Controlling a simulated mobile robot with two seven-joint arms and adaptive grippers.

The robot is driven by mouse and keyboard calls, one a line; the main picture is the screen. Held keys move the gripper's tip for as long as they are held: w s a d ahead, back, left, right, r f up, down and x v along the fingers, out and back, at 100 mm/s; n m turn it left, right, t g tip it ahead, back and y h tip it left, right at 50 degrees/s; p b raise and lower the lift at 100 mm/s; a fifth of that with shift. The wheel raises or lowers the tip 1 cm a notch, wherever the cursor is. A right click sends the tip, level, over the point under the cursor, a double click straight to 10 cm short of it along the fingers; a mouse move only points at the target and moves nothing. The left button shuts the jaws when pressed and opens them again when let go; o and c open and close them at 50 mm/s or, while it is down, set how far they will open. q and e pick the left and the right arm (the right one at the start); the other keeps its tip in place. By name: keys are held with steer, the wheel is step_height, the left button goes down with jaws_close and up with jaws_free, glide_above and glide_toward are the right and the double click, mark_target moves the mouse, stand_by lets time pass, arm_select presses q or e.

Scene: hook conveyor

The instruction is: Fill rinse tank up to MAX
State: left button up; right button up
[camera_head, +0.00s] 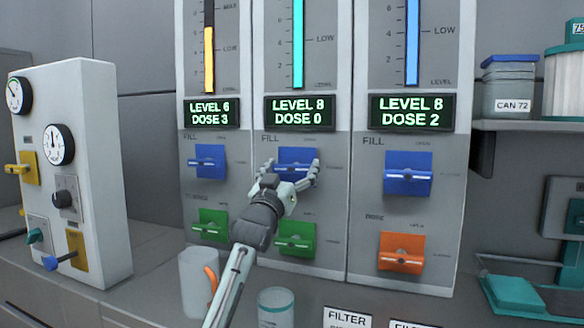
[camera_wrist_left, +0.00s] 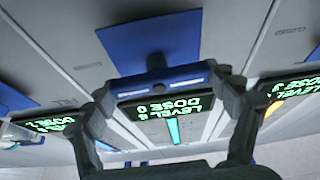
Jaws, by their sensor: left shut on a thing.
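Three tank columns stand in a row, with a yellow, a teal and a blue level bar. Their names are not readable. The middle display (camera_head: 299,111) reads LEVEL 8, DOSE 0, below the teal bar (camera_head: 298,50). My left gripper (camera_head: 290,172) is shut on the blue fill handle (camera_head: 297,157) of the middle column, one finger at each side. The handle (camera_wrist_left: 160,82) also shows between the fingers in the left wrist view. The left display (camera_head: 211,112) reads LEVEL 6, DOSE 3; the right display (camera_head: 412,112) reads LEVEL 8, DOSE 2. My right gripper is not in view.
Blue fill handles (camera_head: 210,161) (camera_head: 408,173) flank the middle one. Green handles (camera_head: 210,224) (camera_head: 297,239) and an orange one (camera_head: 402,252) sit below. A white mug (camera_head: 196,280) and a glass (camera_head: 276,308) stand near my arm. A gauge box (camera_head: 85,130) is at left.

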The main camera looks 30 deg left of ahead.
arm_select(q)
steer(key=o, duration=1)
steer(key=v, duration=1.2)
